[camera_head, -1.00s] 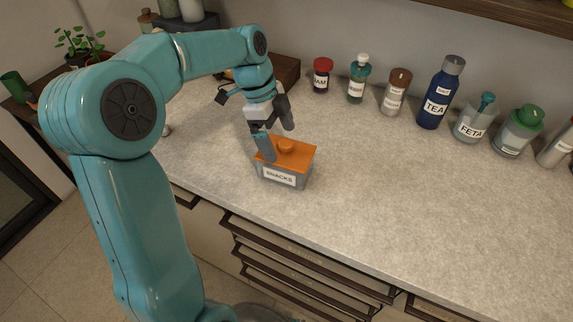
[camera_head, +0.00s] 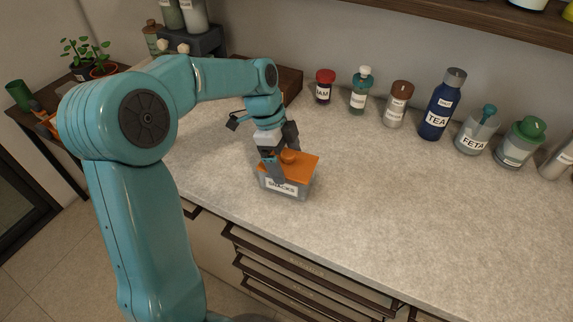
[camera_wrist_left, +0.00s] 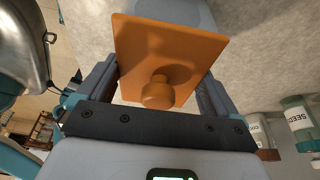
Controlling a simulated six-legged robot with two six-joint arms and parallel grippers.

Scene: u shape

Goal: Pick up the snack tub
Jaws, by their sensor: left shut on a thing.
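The snack tub (camera_head: 290,188) is a grey box with an orange lid and knob and a label reading SNACKS. It is near the front edge of the counter in the head view. I cannot tell whether it touches the counter. My left gripper (camera_head: 283,162) reaches down over it and is shut on the tub, a finger on either side. In the left wrist view the orange lid (camera_wrist_left: 160,50) and its knob lie between the fingers. My right gripper is not in view.
The counter (camera_head: 400,210) is clear to the right of the tub. A row with a red-lidded jam jar (camera_head: 324,90), a blue tea bottle (camera_head: 440,108), a feta jar (camera_head: 475,132) and other containers stands along the wall. Drawers with handles (camera_head: 290,262) are below the front edge.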

